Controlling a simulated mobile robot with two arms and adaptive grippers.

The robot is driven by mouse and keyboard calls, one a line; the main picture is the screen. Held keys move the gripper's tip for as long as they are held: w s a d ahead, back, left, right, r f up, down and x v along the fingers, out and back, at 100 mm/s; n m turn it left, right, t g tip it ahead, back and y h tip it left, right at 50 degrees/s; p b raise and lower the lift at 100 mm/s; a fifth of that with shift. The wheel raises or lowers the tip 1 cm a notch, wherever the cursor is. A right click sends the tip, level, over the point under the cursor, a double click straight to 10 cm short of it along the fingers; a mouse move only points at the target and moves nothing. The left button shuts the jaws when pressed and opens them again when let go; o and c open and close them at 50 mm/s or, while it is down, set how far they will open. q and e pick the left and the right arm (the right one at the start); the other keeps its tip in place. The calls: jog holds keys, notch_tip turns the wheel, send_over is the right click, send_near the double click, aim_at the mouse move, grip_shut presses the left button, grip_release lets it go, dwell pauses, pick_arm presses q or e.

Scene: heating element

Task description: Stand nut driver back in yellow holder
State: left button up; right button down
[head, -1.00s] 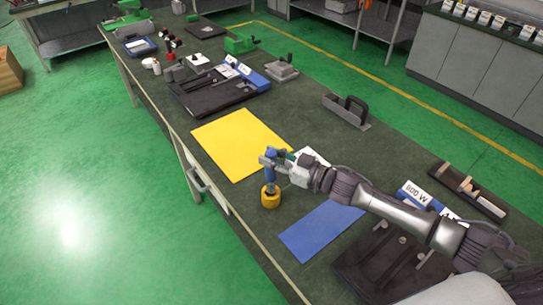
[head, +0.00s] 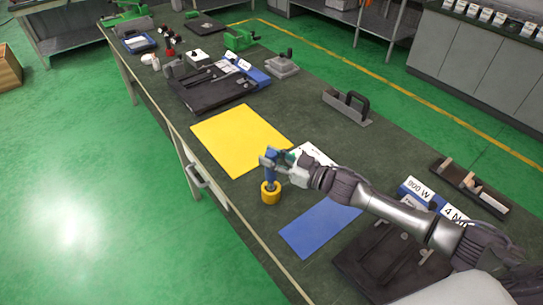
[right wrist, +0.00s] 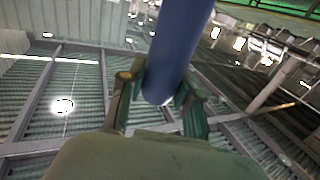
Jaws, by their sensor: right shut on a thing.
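The yellow holder (head: 271,194) is a short round cup on the dark green bench, near its front edge. The blue nut driver (head: 271,173) is upright, its lower end at the holder's top; I cannot tell how deep it sits inside. My right gripper (head: 272,158) is shut around the driver's upper part. In the right wrist view, the blue handle (right wrist: 178,50) lies between the fingers of my right gripper (right wrist: 165,100). The holder does not show there. My left gripper is not in view.
A yellow mat (head: 238,140) lies behind the holder and a blue mat (head: 320,225) to its right. A dark tray with tools (head: 205,92) stands farther back. A grey block with a black handle (head: 347,108) is at the bench's far side.

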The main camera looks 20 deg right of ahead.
jog(key=shift+f+b, duration=1.3)
jog(key=shift+f, duration=0.5)
jog(key=c, duration=0.7)
grip_release()
jog(key=shift+s+f, duration=0.1)
jog(key=v, duration=1.2)
